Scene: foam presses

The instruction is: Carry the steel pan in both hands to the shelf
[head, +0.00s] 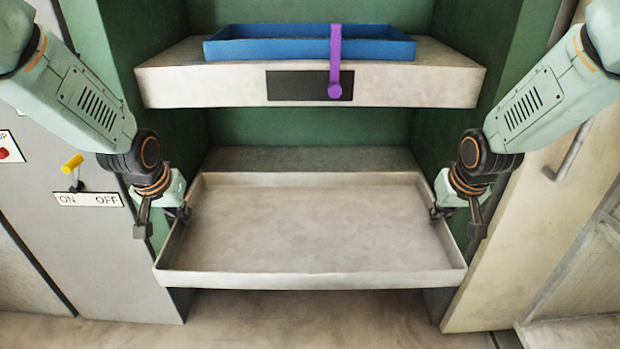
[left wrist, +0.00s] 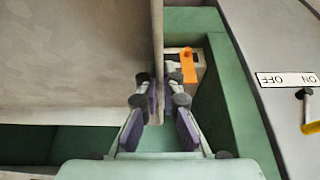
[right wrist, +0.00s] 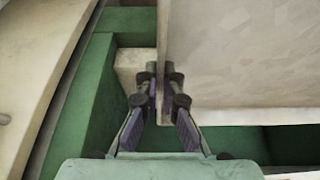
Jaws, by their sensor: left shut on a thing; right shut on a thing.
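The steel pan (head: 310,278) is a wide, shallow, empty grey tray, roughly level in the head view. My left gripper (head: 180,212) is shut on its left side wall, and my right gripper (head: 440,212) is shut on its right side wall. In the left wrist view the left fingers (left wrist: 158,92) straddle the wall of the pan (left wrist: 75,60). In the right wrist view the right fingers (right wrist: 164,85) do the same on the pan (right wrist: 250,60). A pale shelf (head: 310,158) shows behind and partly under the pan; whether the pan touches it I cannot tell.
An upper ledge (head: 210,88) above the pan carries a blue tray (head: 260,50) with a purple strip (head: 335,60) hanging over its front. Green walls (head: 440,135) flank the recess closely. A yellow-handled ON/OFF switch (head: 73,163) is at left, and a door handle (head: 570,155) at right.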

